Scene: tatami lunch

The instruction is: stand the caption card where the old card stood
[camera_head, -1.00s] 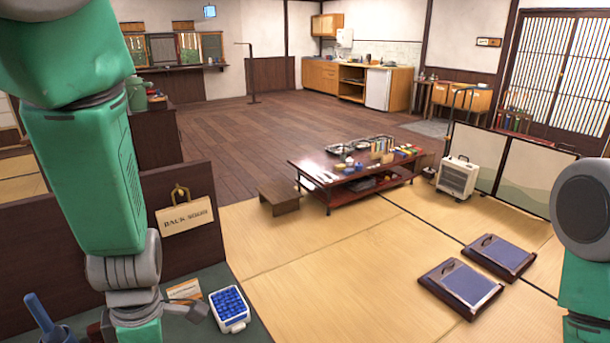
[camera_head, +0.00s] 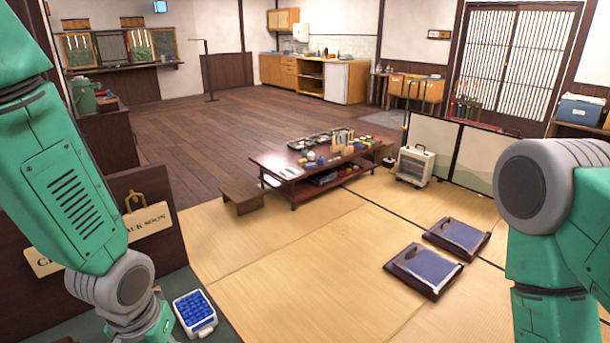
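I cannot make out a caption card for certain. On the dark partition at the left, a tan sign reading "BACK SOON" (camera_head: 148,221) hangs from a hook.
A white tray of blue pieces (camera_head: 195,314) stands on the counter. A low dark table (camera_head: 290,178) with many small items stands mid-room, a small bench (camera_head: 242,195) beside it. The tatami between is clear.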

